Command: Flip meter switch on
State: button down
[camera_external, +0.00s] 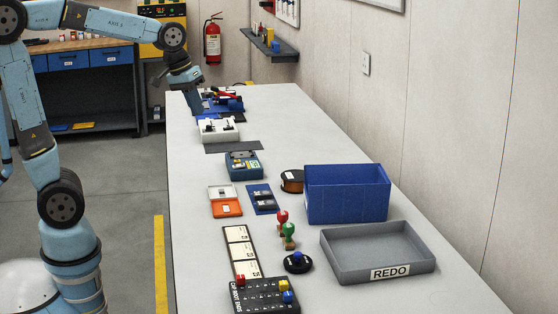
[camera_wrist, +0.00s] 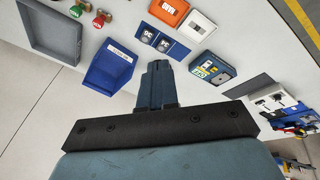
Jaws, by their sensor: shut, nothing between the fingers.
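A blue-cased device with a grey face and small coloured parts (camera_external: 243,166), which looks like the meter, lies on the table just in front of a dark mat. It also shows in the wrist view (camera_wrist: 211,71), right of my fingers. Its switch is too small to make out, so I cannot tell its position. My gripper (camera_external: 195,108) is shut and empty at the far end of the table, well beyond the device. In the wrist view, my closed fingers (camera_wrist: 157,66) stand apart from it.
A white block with dark parts (camera_external: 217,129) and a blue tray of tools (camera_external: 222,104) lie near my gripper. Nearer are a blue bin (camera_external: 346,208), a grey REDO tray (camera_external: 341,267), stamps (camera_external: 289,237) and a dark board (camera_external: 263,304). The table's right strip is largely clear.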

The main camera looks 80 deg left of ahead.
jog(key=w+a+f+n+g, duration=0.1)
jog(key=w+a+f+n, duration=0.35)
jog(key=w+a, duration=0.5)
jog(key=n+g, duration=0.1)
jog(key=n, duration=0.4)
send_over(242, 164)
jog(key=s, duration=0.2)
notch_tip(242, 164, down, 7)
jog(key=shift+s, duration=0.1)
jog(key=shift+f, duration=0.1)
jog(key=f, duration=0.4)
jog(key=w+f, duration=0.1)
jog(key=f, duration=0.4)
jog(key=w+f, duration=0.1)
jog(key=f, duration=0.3)
jog(key=shift+f, duration=0.3)
jog(key=shift+f, duration=0.1)
jog(key=shift+f+g, duration=0.1)
jog(key=shift+g, duration=0.2)
